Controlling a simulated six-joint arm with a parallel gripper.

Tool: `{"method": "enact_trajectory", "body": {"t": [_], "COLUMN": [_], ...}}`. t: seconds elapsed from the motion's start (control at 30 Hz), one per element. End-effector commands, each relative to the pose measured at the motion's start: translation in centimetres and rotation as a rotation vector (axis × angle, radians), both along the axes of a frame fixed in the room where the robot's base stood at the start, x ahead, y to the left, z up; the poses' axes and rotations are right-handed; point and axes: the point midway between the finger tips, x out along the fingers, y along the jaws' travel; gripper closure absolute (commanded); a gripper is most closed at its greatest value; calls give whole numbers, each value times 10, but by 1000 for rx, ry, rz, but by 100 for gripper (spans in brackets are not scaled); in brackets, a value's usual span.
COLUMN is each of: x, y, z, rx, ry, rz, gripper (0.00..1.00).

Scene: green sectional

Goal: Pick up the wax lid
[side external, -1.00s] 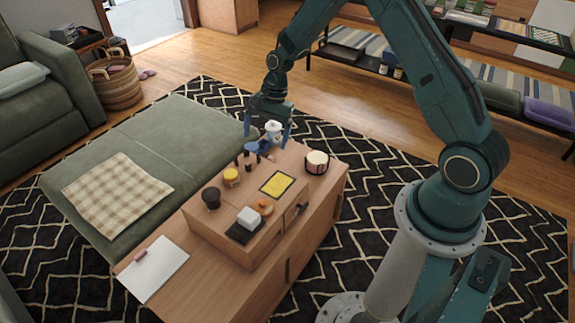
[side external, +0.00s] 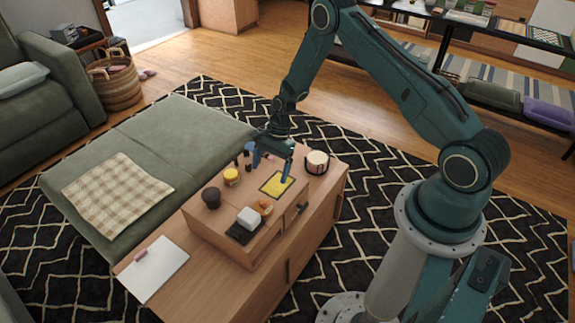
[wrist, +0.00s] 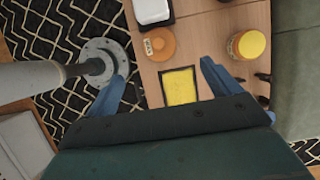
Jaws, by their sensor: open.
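A small jar with a yellow lid (side external: 231,174) stands on the raised wooden box; it also shows at the upper right of the wrist view (wrist: 246,45). A round orange-brown piece with a pale label (side external: 265,207) lies on the box, also at upper centre in the wrist view (wrist: 160,44). I cannot tell for sure which of these is the wax lid. My gripper (side external: 271,172) is open and empty, pointing down above the framed yellow sheet (side external: 277,186). In the wrist view my fingers (wrist: 163,72) spread either side of that sheet, with both round pieces beyond them.
A white block (side external: 248,217) on a black base and a dark brown cup (side external: 211,197) stand on the box. A pale-topped round container (side external: 317,161) stands behind right. Small dark items (side external: 247,158) are near the gripper. A clipboard (side external: 153,270) lies front left.

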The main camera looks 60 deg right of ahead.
Motion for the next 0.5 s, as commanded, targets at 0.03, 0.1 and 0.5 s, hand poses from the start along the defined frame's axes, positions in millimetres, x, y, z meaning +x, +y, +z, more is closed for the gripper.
{"method": "enact_trajectory", "body": {"t": [0.03,0.1,0.5], "x": [0,-1,-1], "y": [3,6,26], "z": [-5,-14,-62], "rx": [0,1,0], "ry": [1,4,2], "rz": [2,2,1], "gripper": [11,11,11]}}
